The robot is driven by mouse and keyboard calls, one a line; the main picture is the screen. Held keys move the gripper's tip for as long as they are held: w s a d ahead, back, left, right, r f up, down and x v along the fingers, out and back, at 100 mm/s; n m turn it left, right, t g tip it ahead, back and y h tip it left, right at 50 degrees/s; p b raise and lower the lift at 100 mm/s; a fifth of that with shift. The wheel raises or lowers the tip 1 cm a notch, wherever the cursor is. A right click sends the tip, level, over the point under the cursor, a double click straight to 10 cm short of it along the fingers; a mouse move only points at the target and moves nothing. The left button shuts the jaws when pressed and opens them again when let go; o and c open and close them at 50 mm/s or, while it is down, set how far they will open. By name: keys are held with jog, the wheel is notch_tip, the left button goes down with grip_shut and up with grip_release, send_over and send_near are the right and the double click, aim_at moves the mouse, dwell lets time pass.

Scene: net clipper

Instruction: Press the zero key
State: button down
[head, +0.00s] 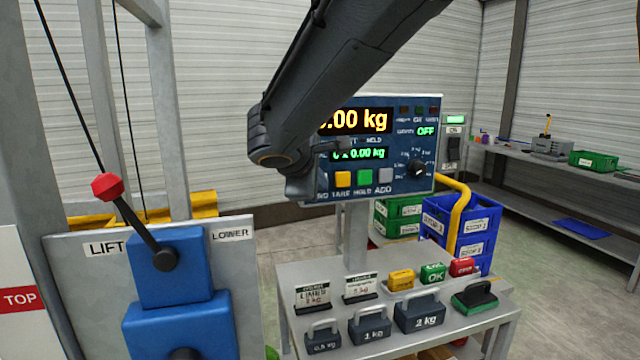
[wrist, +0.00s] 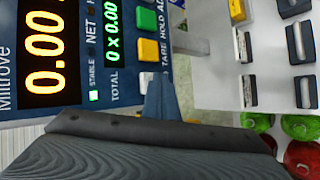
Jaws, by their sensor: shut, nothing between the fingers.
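The weighing panel (head: 425,150) is blue and reads 0.00 kg in orange and 0 x 0.00 kg in green; it also fills the left of the wrist view (wrist: 75,65). A lower row holds a yellow key (head: 342,179) over TARE, a green key (head: 365,177) over HOLD and a grey key (head: 386,174) over ADD. The zero key is at the row's left end, mostly hidden by my arm. My gripper (wrist: 160,88) is shut and empty, its narrow tip close to the panel beside the yellow key. I cannot tell whether it touches the zero key.
Below the panel, a grey table (head: 290,275) bears several weights, including the 2 kg weight (head: 420,313), and small coloured blocks. A yellow bent pipe (head: 459,215) and blue crates (head: 485,225) stand behind. A red-knobbed lever (head: 108,187) is at left.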

jog(key=shift+s+d, duration=0.2)
jog(key=shift+s, duration=0.45)
jog(key=s, duration=0.2)
jog(key=s+d+b, duration=0.1)
jog(key=s, duration=0.1)
jog(key=shift+s+d, duration=0.2)
jog(key=shift+s, duration=0.2)
dwell(0.4)
jog(key=s+d+f+m+g, duration=0.3)
jog(key=d+f, duration=0.2)
jog(key=f, duration=0.2)
jog(key=s+d+f+m+g, duration=0.2)
jog(key=s+d+f, duration=0.2)
jog(key=d+f, duration=0.2)
jog(key=s+d+f+m+g+y, duration=0.3)
jog(key=s+d+f+m+g, duration=0.2)
jog(key=s+f+m, duration=0.5)
jog(key=s+d+f, duration=0.1)
jog(key=s+f, duration=0.2)
jog(key=shift+s+d+f+m+y, duration=0.2)
jog(key=shift+s+f+m+y, duration=0.1)
jog(key=shift+m, duration=0.1)
